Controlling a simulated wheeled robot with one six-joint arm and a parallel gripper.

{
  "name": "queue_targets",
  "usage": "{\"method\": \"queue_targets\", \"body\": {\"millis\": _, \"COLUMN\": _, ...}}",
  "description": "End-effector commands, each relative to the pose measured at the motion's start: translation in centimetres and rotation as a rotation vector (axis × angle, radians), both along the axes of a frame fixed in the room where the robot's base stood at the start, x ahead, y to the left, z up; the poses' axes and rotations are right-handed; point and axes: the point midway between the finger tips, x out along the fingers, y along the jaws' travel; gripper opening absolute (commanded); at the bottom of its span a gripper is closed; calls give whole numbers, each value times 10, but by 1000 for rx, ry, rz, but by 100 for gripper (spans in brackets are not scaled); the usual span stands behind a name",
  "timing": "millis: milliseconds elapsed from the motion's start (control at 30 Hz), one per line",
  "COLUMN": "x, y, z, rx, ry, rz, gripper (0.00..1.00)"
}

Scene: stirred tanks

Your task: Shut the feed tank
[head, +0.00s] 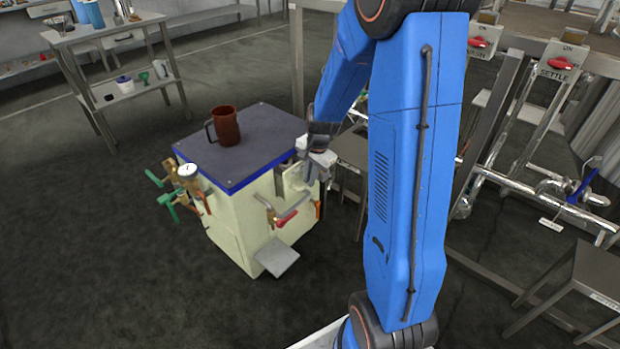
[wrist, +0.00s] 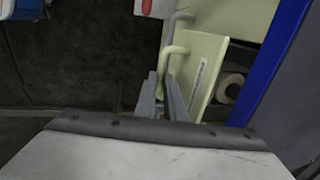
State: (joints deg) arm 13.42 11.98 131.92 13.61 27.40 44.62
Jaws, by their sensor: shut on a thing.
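A cream cabinet (head: 235,225) with a blue-edged grey top (head: 255,140) stands left of my arm. I cannot read whether it is marked as the feed tank. In the wrist view a cream door (wrist: 203,68) with a label strip stands partly open, and a pipe end (wrist: 229,87) shows in the gap beside it. My gripper (head: 308,178) is at the cabinet's right side, by the door. My wrist hides the lower part of the door.
A brown mug (head: 225,126) stands on the cabinet top. Green-handled valves and a gauge (head: 187,171) stick out at its left, a red-handled valve (head: 284,217) at its front. Pipe racks with red switches (head: 562,64) stand at right. The floor (head: 110,240) at left is clear.

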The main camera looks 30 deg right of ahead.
Motion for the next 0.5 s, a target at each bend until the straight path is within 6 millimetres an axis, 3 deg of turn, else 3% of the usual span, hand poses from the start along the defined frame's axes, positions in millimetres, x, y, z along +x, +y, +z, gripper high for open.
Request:
{"method": "queue_targets", "body": {"millis": 300, "x": 38, "y": 14, "z": 0, "rx": -1, "ry": -2, "rz": 3, "gripper": 0}}
{"method": "queue_targets", "body": {"millis": 500, "x": 44, "y": 16, "z": 1, "rx": 0, "ry": -4, "rz": -1, "gripper": 0}}
